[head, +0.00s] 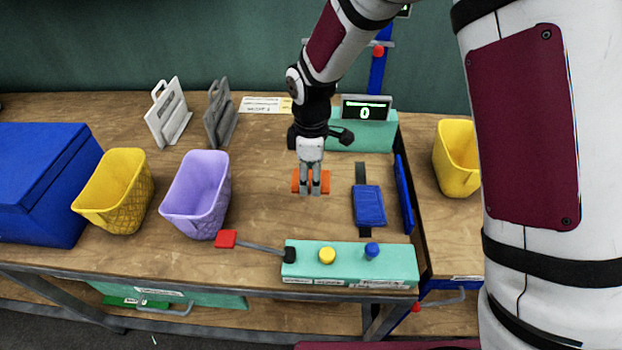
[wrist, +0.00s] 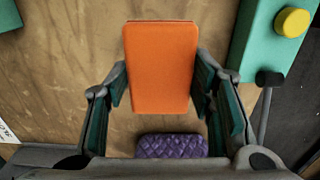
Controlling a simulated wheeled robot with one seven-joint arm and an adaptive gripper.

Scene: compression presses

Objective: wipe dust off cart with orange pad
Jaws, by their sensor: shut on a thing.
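My gripper (head: 311,186) is shut on the orange pad (head: 297,181), over the middle of the wooden top. Orange shows on both sides of the fingers in the head view. In the wrist view the flat orange pad (wrist: 160,68) sits between the two fingers. I cannot tell whether it touches the wood. The wooden cart top (head: 262,215) shows brown smudges and streaks, also in the wrist view (wrist: 65,75). I cannot tell dust from wood stain.
A purple bin (head: 197,195), a yellow bin (head: 118,190) and a blue box (head: 40,185) stand left. A teal button panel (head: 305,262) with a red-ended lever (head: 226,239) lies in front. A blue block (head: 369,205) lies right; a teal display unit (head: 367,135) stands behind.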

